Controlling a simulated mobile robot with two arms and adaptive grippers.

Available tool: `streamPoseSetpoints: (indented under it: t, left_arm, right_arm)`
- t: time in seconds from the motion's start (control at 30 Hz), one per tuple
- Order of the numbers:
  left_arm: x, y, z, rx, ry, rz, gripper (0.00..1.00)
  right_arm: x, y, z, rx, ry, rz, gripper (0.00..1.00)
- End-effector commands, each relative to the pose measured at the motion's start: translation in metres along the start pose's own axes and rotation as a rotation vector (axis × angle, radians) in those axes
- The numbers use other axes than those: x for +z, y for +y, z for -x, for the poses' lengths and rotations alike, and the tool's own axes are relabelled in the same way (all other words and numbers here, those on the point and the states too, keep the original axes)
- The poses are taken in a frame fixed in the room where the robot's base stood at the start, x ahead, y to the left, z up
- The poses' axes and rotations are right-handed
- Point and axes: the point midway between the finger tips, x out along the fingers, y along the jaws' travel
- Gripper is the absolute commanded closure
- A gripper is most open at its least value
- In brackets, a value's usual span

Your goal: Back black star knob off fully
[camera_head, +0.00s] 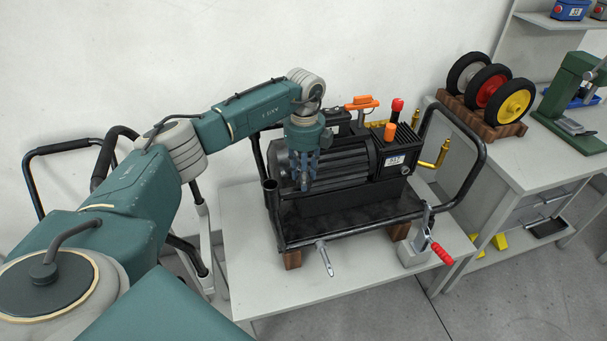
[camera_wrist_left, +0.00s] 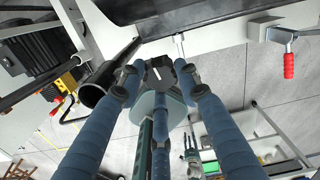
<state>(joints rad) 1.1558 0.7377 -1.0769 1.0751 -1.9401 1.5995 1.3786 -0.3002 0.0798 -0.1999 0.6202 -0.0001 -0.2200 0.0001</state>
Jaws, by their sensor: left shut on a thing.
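My left gripper (camera_head: 305,178) points down in front of the dark finned motor of a black pump unit (camera_head: 340,165). In the left wrist view its blue fingers (camera_wrist_left: 160,80) are closed around a small dark part, the black star knob (camera_wrist_left: 160,70), which shows between the fingertips. The fingers cover much of the knob, and its thread is hidden. In the head view the knob cannot be made out behind the gripper. My right gripper is in neither view.
The unit sits in a black tubular frame (camera_head: 478,185) on a light table (camera_head: 245,275). A red-handled clamp (camera_head: 428,240) and a silver lever (camera_head: 325,258) are at its front. Wheels (camera_head: 490,88) on a wooden rack stand on the right bench.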

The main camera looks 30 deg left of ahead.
Motion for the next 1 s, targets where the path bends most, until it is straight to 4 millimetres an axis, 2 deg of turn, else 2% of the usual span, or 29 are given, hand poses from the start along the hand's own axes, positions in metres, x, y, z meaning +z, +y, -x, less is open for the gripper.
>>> streamPoseSetpoints:
  t: [0.03, 1.0]
  left_arm:
    - [-0.008, 0.0013, -0.0054, 0.011, 0.016, 0.003, 0.93]
    - [-0.0082, -0.0004, -0.005, 0.01, 0.015, 0.212, 0.93]
  right_arm:
    - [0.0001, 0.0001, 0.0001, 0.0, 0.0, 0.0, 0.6]
    - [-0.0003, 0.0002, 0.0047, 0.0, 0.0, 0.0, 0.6]
